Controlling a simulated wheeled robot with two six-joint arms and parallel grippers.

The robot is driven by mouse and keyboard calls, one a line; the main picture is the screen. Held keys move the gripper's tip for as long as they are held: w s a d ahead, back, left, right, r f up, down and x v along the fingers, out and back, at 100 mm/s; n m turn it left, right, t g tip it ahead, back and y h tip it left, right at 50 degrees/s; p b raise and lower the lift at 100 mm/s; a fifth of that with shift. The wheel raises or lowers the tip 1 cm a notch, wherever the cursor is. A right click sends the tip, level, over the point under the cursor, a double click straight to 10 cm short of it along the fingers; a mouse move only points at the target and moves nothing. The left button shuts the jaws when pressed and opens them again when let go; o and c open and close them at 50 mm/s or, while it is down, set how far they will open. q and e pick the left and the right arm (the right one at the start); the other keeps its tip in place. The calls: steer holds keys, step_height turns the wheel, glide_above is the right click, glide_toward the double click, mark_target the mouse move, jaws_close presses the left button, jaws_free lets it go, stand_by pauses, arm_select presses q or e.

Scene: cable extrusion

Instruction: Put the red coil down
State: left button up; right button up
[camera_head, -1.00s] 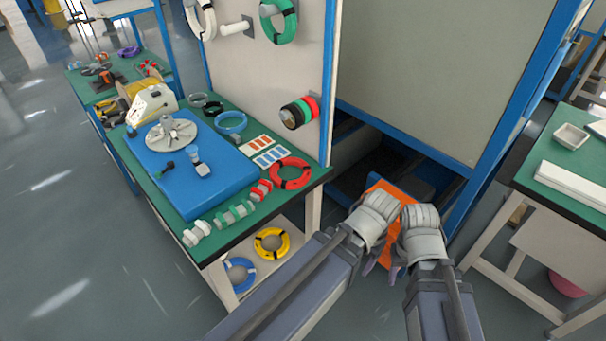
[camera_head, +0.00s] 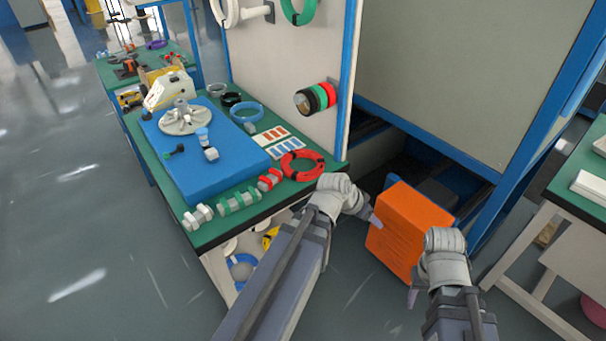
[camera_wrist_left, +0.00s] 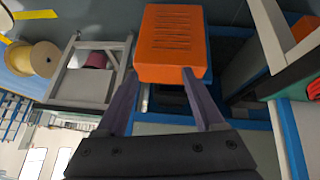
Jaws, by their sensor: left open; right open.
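The red coil (camera_head: 302,165) is a ring with black bands. It lies flat on the green bench top near its right corner in the head view, with no gripper touching it. My left gripper (camera_head: 372,218) is open and empty, below and right of the coil, beyond the bench edge.
An orange block (camera_head: 408,230) stands between and beyond my grippers. Left of the coil are a blue board (camera_head: 205,160), label cards (camera_head: 270,143) and small spools in a row (camera_head: 238,203). A pale panel (camera_head: 290,60) rises behind. Another bench (camera_head: 560,190) stands at right.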

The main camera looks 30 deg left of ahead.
arm_select(q)
steer(key=w+a+f+n+t+b, duration=0.15)
steer(key=w+a+t+b, duration=0.3)
steer(key=a, duration=0.55)
steer(key=n+t+y+b, duration=0.2)
steer(key=t+y+b, duration=0.1)
steer(key=y, duration=0.1)
glide_toward(318, 169)
steer(key=shift+w+d+f, duration=0.25)
steer(key=shift+w+f, duration=0.1)
steer(key=shift+w, duration=0.35)
steer(key=shift+a+r, duration=0.2)
steer(key=shift+a, duration=0.2)
steer(key=shift+b+x, duration=1.55)
steer(key=shift+x, duration=2.4)
steer(key=shift+s+d+f, duration=0.1)
steer(key=shift+s, duration=0.05)
arm_select(e)
step_height(318, 169, down, 12)
steer(key=shift+f, duration=0.15)
arm_select(q)
steer(key=shift+c, duration=0.3)
steer(key=shift+d, duration=0.1)
jaws_close()
